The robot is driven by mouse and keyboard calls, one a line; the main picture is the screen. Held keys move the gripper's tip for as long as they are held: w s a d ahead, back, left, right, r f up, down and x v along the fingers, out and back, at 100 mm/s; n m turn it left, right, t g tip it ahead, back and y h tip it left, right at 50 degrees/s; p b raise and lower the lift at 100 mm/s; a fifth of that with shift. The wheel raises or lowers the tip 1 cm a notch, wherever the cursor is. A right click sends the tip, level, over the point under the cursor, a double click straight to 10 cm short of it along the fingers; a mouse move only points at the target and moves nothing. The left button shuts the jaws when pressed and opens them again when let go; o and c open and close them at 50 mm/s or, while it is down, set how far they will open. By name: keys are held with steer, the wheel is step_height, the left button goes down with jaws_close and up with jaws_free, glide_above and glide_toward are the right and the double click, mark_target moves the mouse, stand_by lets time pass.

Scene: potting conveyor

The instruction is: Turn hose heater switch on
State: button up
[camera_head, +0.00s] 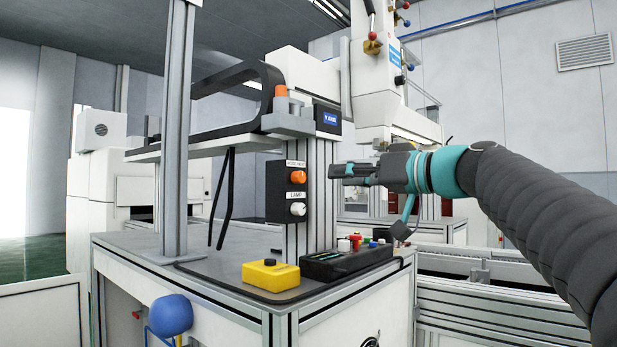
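A dark switch box (285,191) is mounted on the front column of the machine, left of the middle of the view. Its upper orange knob (298,177) sits under a small label that seems to read hose heat. Its lower white knob (298,209) sits under a label reading LAMP. My gripper (335,171) comes in from the right and points left at about the orange knob's height. It shows to the right of the box, with a visual gap between fingertips and knob; the depth between them is unclear. Nothing shows in the fingers, and their spacing is hard to see.
Below the box, a yellow button box (271,275) and a black control panel (346,262) with coloured buttons stand on the table. A metal post (176,130) rises at left. A blue ball-like object (171,315) is at the table's front. A conveyor (470,268) runs at right.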

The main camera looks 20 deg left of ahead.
mark_target(302, 177)
steer(key=p+x, duration=0.1)
steer(key=x, duration=0.8)
steer(key=shift+w+a, duration=0.1)
steer(key=shift+a, duration=0.25)
jaws_close()
